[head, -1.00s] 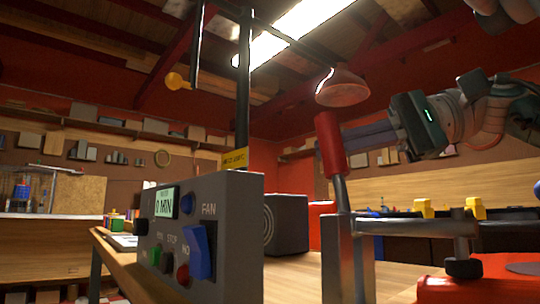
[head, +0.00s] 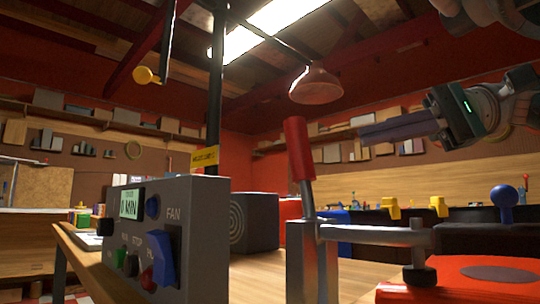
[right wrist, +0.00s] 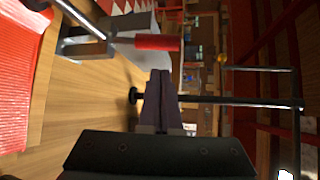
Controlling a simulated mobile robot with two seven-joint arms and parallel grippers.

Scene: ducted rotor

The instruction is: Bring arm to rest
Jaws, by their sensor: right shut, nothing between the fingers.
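My right gripper (head: 364,138) comes in from the upper right of the head view. Its fingers point left and are shut with nothing between them. It hangs in the air, to the right of the red lever handle (head: 299,148) and above the metal clamp (head: 315,250). In the right wrist view the closed fingers (right wrist: 161,80) point up the picture, with the red handle (right wrist: 158,42) beyond them. The left gripper is not in view.
A grey control box (head: 190,240) marked FAN stands front left on the wooden table. A black post (head: 217,90) rises behind it. A lamp shade (head: 316,86) hangs above. A red block (head: 470,282) lies front right, near a blue knob (head: 507,198).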

